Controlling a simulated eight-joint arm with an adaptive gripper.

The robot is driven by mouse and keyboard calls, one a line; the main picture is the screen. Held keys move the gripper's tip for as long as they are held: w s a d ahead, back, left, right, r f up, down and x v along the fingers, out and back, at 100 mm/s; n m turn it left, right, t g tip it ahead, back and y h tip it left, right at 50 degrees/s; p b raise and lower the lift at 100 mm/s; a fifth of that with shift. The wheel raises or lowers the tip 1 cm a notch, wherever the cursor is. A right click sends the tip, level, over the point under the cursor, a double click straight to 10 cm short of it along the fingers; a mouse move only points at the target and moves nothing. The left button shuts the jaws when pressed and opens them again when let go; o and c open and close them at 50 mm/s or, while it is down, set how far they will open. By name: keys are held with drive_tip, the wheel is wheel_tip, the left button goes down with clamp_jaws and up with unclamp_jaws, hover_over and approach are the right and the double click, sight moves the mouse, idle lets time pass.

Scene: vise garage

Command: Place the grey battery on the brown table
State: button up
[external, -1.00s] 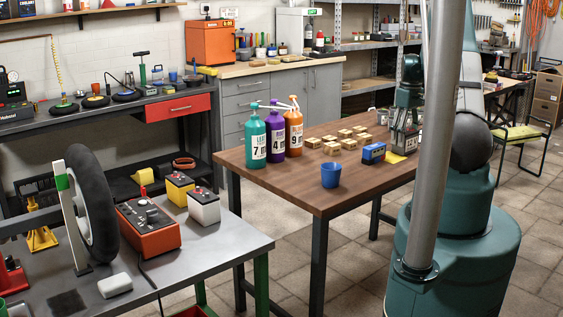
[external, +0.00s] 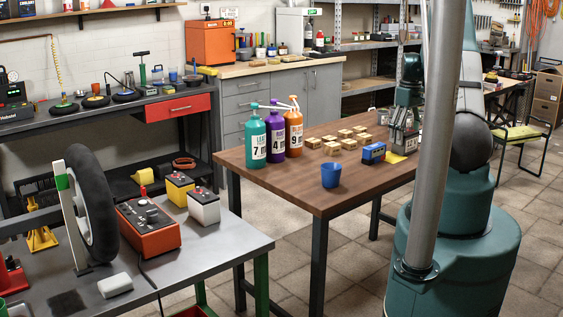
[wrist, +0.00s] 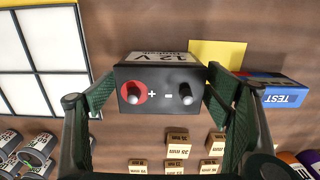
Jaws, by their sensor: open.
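The grey battery (wrist: 160,72) shows from above in the wrist view, with a dark top, a red-ringed plus terminal, a minus terminal and a 12 V label. It is at the brown table (external: 270,178), near the far right end in the external view. My gripper (wrist: 160,112) is open, with one finger on each side of the battery. In the external view my gripper (external: 404,143) is low over the table and partly covers the battery. Whether the battery's underside touches the table is hard to see.
A blue TEST box (external: 373,152) and a yellow sheet (wrist: 218,54) are close to the battery. Several small wooden blocks (external: 331,147), a blue cup (external: 331,175) and coloured bottles (external: 275,135) stand on the table. White (external: 204,208) and yellow (external: 178,188) batteries stand on the left bench.

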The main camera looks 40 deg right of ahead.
sight(406, 131)
wheel_tip(406, 131, up, 12)
drive_tip(key=shift+f+p, duration=0.25)
drive_tip(key=shift+p, duration=0.1)
idle(0.8)
drive_tip(key=shift+a+r, duration=0.1)
drive_tip(key=shift+a, duration=0.1)
drive_tip(key=w+a+r+t, duration=0.1)
drive_tip(key=a+r, duration=0.5)
drive_tip(key=a, duration=0.4)
drive_tip(key=w+a+r+t+h, duration=0.1)
drive_tip(key=a+r, duration=0.5)
drive_tip(key=a, duration=0.4)
drive_tip(key=w+a+r+t, duration=0.1)
drive_tip(key=a+r, duration=0.5)
drive_tip(key=a, duration=0.5)
drive_tip(key=s+a+t, duration=0.1)
drive_tip(key=s+a, duration=0.4)
drive_tip(key=a, duration=0.5)
drive_tip(key=s+a+r+t, duration=0.1)
drive_tip(key=s+a, duration=0.4)
drive_tip(key=a, duration=0.4)
drive_tip(key=s+a+r+t+y, duration=0.1)
drive_tip(key=s+a+t, duration=0.1)
drive_tip(key=s+a, duration=0.4)
drive_tip(key=shift+a, duration=2.35)
